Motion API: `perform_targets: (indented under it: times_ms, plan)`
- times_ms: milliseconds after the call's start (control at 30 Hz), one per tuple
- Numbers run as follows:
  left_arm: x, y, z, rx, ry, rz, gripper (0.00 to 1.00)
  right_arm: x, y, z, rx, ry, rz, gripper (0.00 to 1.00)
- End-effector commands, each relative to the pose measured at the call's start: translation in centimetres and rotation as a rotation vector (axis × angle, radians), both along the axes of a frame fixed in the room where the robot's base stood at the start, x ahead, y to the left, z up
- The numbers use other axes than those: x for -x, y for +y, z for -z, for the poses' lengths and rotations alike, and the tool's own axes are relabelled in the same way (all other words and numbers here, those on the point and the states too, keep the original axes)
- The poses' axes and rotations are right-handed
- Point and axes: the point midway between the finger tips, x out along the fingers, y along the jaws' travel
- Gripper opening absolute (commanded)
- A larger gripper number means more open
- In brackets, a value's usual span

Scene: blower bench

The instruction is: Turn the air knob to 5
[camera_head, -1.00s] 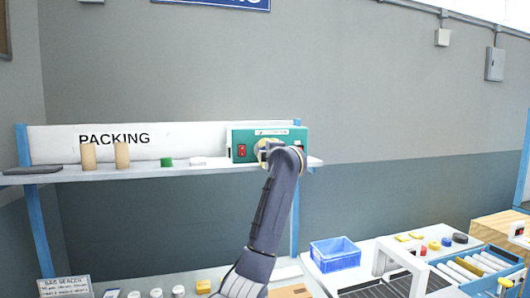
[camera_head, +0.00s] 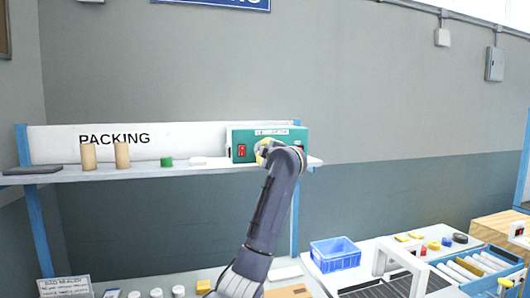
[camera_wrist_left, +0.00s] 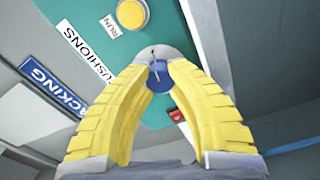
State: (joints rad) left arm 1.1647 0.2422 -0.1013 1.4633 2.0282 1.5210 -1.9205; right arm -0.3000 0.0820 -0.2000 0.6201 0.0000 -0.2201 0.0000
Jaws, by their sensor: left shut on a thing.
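The green blower unit (camera_head: 236,137) stands on the shelf in the head view. Its green face (camera_wrist_left: 130,50) fills the upper part of the left wrist view. The blue air knob (camera_wrist_left: 158,82) sits on a grey round dial plate (camera_wrist_left: 160,53) and has a thin pale pointer line. My left gripper (camera_wrist_left: 160,74), with yellow ribbed fingers, is shut on the knob, one finger at each side. In the head view my left gripper (camera_head: 263,152) is mostly hidden by my wrist, which also covers the knob. The dial numbers cannot be read. My right gripper is not in view.
A red switch (camera_head: 241,150) is on the unit's left side. A yellow button (camera_wrist_left: 133,14) marked RUN lies near the dial. The shelf (camera_head: 200,170) also holds brown cylinders (camera_head: 122,155) and a green piece (camera_head: 167,162). A blue crate (camera_head: 335,256) stands below right.

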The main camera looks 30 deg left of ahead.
Motion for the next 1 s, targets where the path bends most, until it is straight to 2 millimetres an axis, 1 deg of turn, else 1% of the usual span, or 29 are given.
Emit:
perform_targets:
  times_ms: [133,167,400,433,600,700,867,1000]
  plan:
    - [0.05,0.21,0.11,0.001,0.002,-0.004,0.0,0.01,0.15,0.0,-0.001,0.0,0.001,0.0]
    - [0.05,0.21,0.1,0.001,0.002,-0.004,0.21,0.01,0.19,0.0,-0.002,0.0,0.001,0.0]
    - [0.04,0.12,0.0,0.0,0.0,-0.002,0.49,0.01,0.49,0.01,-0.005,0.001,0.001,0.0]
    - [0.04,0.1,0.0,-0.001,0.0,-0.002,0.51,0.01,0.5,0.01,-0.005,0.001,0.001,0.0]
    - [0.01,0.05,0.03,0.0,-0.001,-0.001,0.51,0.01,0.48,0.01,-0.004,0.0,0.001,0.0]
    - [0.0,0.03,0.05,0.001,0.0,0.0,0.51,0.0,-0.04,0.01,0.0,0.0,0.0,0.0]
    - [-0.03,-0.02,0.08,0.01,-0.009,0.001,0.51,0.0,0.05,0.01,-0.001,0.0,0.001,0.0]
    - [-0.05,-0.06,0.12,0.048,-0.05,0.001,0.51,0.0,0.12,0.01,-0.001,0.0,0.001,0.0]
